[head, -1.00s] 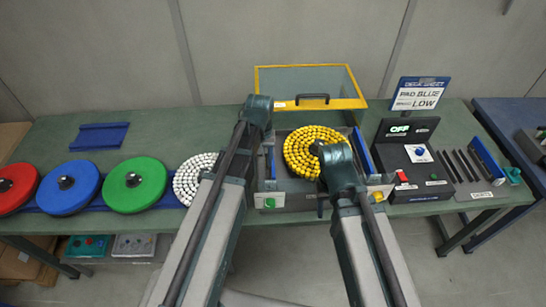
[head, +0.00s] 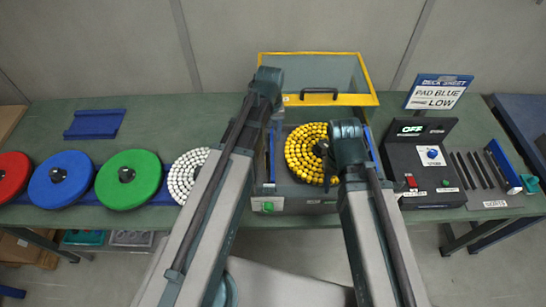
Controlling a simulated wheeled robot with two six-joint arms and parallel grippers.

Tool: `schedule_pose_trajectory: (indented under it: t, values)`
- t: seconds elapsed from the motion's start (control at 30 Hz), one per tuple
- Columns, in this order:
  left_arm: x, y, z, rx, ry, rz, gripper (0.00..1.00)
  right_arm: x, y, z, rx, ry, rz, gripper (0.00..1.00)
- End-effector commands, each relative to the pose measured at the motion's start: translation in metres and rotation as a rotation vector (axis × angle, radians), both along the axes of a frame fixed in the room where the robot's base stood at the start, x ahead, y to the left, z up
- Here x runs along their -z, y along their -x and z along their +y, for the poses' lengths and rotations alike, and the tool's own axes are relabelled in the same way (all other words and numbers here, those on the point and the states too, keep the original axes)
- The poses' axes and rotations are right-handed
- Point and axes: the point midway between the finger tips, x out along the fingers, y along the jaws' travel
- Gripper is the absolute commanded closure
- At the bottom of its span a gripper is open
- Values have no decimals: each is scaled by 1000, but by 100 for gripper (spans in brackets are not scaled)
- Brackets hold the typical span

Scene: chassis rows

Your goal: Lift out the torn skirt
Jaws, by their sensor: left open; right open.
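An open machine bed (head: 293,207) with a yellow-framed lid (head: 318,99) raised behind it stands at the middle of the bench. A round pad of yellow beads (head: 304,157) sits in it. Narrow blue strips show at its sides, one on the left (head: 271,158) and one on the right (head: 372,150). I cannot tell which piece is the torn skirt; no tear is visible. My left gripper (head: 270,118) is open above the bed's left side. My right gripper (head: 347,165) is open over the pad's right edge. Their fingertips are largely hidden by my arms.
Red (head: 12,178), blue (head: 62,180), green (head: 128,178) and white beaded (head: 187,176) discs stand left. A blue tray-like piece (head: 95,124) lies behind them. A control box (head: 420,165) reading OFF, a sign (head: 438,92) and a slotted rack (head: 480,172) stand right.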

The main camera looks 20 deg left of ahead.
Motion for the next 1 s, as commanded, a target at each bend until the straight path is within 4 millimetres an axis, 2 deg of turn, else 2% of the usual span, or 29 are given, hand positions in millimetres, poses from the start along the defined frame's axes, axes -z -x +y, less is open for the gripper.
schedule_pose_trajectory:
  t: [0.17, 0.7, 1.0]
  values:
    - [13, 0, 0, 0, 0, 0, 50, 13, 0, 0, -2, 0, 0, 50]
    - [83, 0, 0, 0, 0, 0, 50, 83, 0, 0, -14, 2, 1, 50]
    - [87, 0, -1, 0, 0, 0, 50, 87, 0, 0, -13, 3, 0, 50]
